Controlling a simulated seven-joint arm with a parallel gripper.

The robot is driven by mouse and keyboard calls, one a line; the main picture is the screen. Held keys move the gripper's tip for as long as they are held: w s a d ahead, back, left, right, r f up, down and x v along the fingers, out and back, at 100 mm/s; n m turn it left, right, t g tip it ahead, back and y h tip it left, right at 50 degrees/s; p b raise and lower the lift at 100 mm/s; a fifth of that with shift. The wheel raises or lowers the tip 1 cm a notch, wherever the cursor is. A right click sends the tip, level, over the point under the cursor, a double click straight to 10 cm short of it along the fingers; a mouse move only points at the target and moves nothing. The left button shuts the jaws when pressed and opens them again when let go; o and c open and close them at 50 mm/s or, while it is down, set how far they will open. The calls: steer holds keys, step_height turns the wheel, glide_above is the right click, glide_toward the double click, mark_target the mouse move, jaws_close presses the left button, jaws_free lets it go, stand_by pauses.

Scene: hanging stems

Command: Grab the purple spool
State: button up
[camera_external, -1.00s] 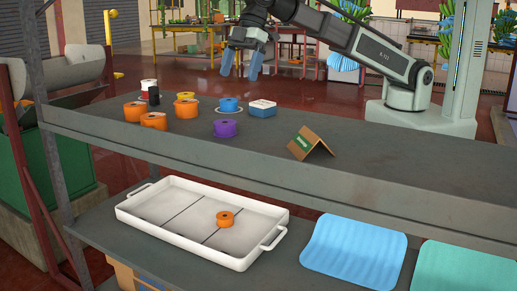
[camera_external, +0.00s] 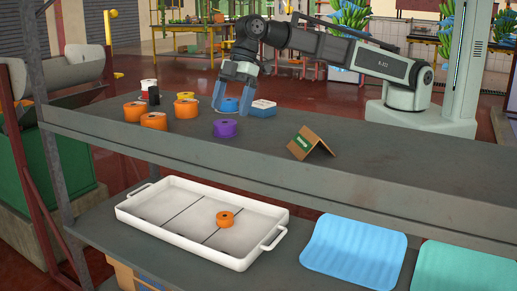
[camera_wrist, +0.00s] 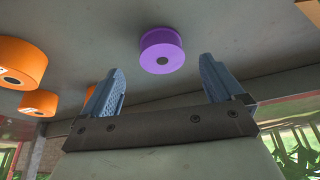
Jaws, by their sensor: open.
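The purple spool (camera_external: 225,128) lies flat on the upper shelf (camera_external: 330,170). In the wrist view the purple spool (camera_wrist: 161,50) shows whole, beyond my fingertips and roughly centred between them. My gripper (camera_external: 232,103) points down above the shelf, a little behind and above the purple spool, apart from it. In the wrist view my gripper (camera_wrist: 160,80) is open, its two blue fingers spread with nothing between them.
Orange spools (camera_external: 154,121) stand to the left. A folded cardboard piece (camera_external: 311,142) stands to the right. A white tray (camera_external: 150,210) is below.

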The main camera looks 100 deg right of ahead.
mark_target(225, 122)
steer(key=shift+x, duration=2.2)
steer(key=shift+w+a, duration=0.1)
steer(key=shift+a, duration=0.1)
steer(key=shift+c, duration=0.2)
steer(key=c, duration=1.1)
steer(key=shift+r, duration=0.1)
